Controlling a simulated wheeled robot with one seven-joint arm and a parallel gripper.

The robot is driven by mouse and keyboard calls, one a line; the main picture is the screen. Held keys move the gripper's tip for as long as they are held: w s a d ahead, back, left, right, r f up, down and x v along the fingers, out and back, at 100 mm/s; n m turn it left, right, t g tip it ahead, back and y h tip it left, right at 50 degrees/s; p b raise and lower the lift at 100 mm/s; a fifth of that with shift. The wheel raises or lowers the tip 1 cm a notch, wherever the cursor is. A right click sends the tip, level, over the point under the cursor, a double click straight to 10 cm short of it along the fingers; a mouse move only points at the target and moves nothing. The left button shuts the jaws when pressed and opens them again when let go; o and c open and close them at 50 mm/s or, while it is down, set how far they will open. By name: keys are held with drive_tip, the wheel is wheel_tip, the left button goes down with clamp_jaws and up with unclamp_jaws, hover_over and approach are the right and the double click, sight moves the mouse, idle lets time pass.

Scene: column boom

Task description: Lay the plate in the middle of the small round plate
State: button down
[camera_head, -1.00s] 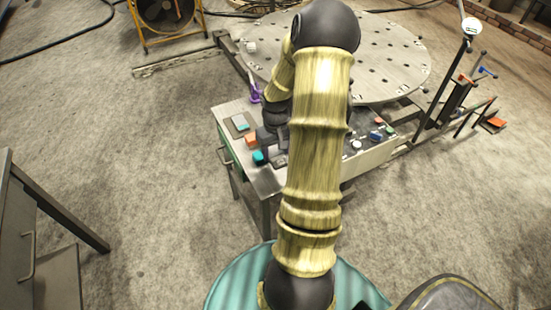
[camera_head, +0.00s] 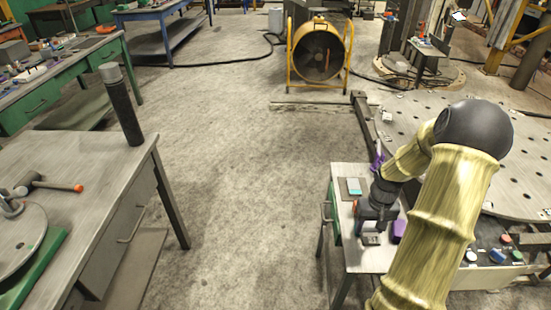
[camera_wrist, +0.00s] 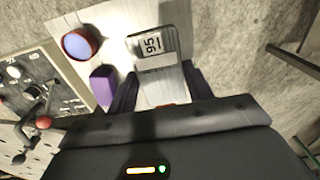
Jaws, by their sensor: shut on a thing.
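A metal plate marked 95 (camera_wrist: 160,62) shows between the two fingers of my gripper (camera_wrist: 158,88) in the wrist view. The gripper is shut on it. In the head view my gripper (camera_head: 374,222) is low over the near part of a small bench on the right. The plate's near end is hidden by the gripper body in the wrist view. A grey round plate (camera_head: 18,236) lies on a green base at the far left of the head view, partly cut off by the picture edge and far from my gripper.
A large holed round table (camera_head: 400,112) stands behind. A hammer (camera_head: 45,184) and upright dark cylinder (camera_head: 122,105) are on the left bench. Open floor lies between benches.

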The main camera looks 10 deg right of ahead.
drive_tip(key=w+a+f, duration=0.2)
drive_tip(key=a+f, duration=0.2)
drive_tip(key=a, duration=0.3)
drive_tip(key=w+a+f+n, duration=0.1)
drive_tip(key=a+f, duration=0.3)
drive_tip(key=a, duration=0.4)
drive_tip(key=w+a+f+n, duration=0.1)
drive_tip(key=a+f, duration=0.3)
drive_tip(key=a, duration=0.4)
drive_tip(key=shift+w+f, duration=0.3)
drive_tip(key=shift+w, duration=0.5)
drive_tip(key=shift+a, duration=0.1)
